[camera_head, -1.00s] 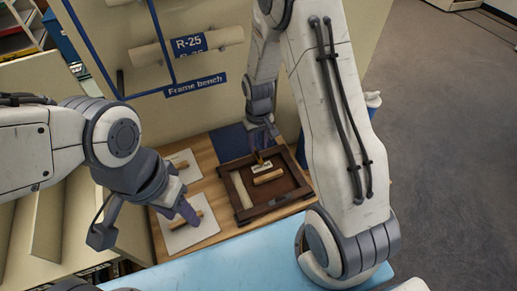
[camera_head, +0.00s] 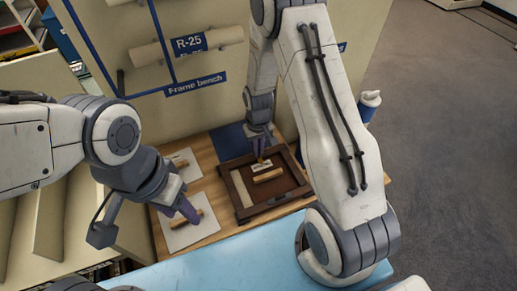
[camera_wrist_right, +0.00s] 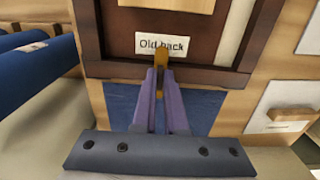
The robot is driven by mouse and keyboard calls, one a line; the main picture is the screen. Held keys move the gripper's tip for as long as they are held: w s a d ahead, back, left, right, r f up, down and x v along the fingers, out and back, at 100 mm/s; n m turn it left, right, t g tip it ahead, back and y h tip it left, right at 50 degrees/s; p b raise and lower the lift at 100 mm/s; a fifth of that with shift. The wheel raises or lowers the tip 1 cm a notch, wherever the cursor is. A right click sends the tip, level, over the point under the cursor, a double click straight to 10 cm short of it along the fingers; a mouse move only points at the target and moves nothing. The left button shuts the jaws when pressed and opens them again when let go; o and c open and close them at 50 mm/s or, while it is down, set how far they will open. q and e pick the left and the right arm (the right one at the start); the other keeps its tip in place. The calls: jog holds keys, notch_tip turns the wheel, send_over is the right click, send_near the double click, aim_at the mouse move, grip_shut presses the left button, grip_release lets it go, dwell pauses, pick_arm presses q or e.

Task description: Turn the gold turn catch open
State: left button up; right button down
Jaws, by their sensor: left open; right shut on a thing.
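The dark wooden frame (camera_head: 236,207) lies on the wooden bench, with its brown back panel (camera_head: 290,178) facing up. The gold turn catch (camera_wrist_right: 161,61) sits at the frame's edge, beside the "Old back" label (camera_wrist_right: 145,43). My right gripper (camera_wrist_right: 161,75) is shut on the catch; its purple fingers partly cover it. In the head view my right gripper (camera_head: 260,154) is at the frame's far edge, and the catch is small there. My left gripper (camera_head: 189,213) is open and empty over a white board at the bench's left; the space between its fingers is hard to see.
A wooden block (camera_head: 268,175) is on the back panel. Two white boards, one near (camera_head: 178,238) and one far (camera_head: 184,160), bear wooden blocks left of the frame. A blue mat (camera_head: 228,142) lies behind it. A bottle (camera_head: 369,105) stands beyond my right arm.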

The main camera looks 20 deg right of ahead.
jog(key=shift+m, duration=0.3)
jog(key=m, duration=0.3)
jog(key=shift+a+m, duration=0.1)
jog(key=shift+m, duration=0.2)
jog(key=m, duration=0.4)
jog(key=shift+w+a+m, duration=0.1)
jog(key=shift+m, duration=0.2)
jog(key=m, duration=0.4)
jog(key=shift+w, duration=0.1)
jog(key=m, duration=0.5)
jog(key=shift+w+a, duration=0.1)
jog(key=shift+w, duration=0.05)
jog(key=c, duration=1)
grip_release()
jog(key=shift+o, duration=0.2)
